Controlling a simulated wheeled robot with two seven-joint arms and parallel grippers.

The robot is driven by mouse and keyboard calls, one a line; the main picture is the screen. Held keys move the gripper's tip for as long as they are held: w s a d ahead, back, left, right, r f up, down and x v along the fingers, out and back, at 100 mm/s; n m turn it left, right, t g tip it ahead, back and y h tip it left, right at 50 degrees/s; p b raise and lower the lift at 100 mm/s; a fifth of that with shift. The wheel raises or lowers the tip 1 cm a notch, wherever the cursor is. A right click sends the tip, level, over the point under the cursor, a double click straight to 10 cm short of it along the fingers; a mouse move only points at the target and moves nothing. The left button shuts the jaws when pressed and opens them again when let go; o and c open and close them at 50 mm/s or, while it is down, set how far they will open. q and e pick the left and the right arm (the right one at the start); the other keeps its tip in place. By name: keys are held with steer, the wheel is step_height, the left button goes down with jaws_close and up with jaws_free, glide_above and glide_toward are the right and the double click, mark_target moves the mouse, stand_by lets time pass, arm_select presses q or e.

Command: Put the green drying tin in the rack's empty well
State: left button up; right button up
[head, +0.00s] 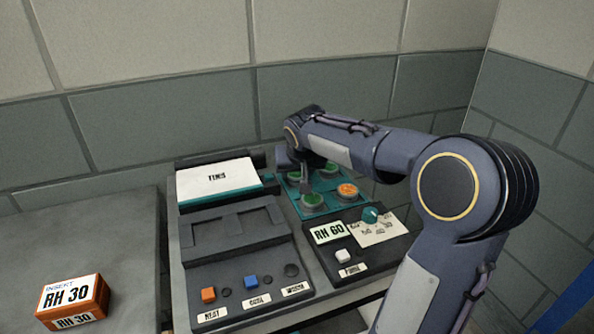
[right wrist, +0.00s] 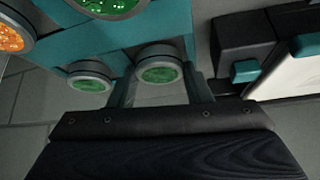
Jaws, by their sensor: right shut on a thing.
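The teal rack (head: 325,207) stands at the back right of the bench unit. It bears an orange-topped tin (head: 348,190) and green-topped tins, one at the near left (head: 312,202) and one at the far right (head: 330,168). My right gripper (head: 290,170) is at the rack's far left corner. In the right wrist view its two fingers are on either side of a green drying tin (right wrist: 160,74), shut on it. The tin looks upright, at the rack's corner; I cannot tell whether it is seated in a well. My left gripper is out of view.
A white "TINS" card (head: 218,180) stands left of the rack. An orange "RH 30" box (head: 72,296) sits on the left bench. A tiled wall is close behind.

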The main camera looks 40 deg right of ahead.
stand_by(0.4)
steer(key=o, duration=1.1)
steer(key=shift+c, duration=0.2)
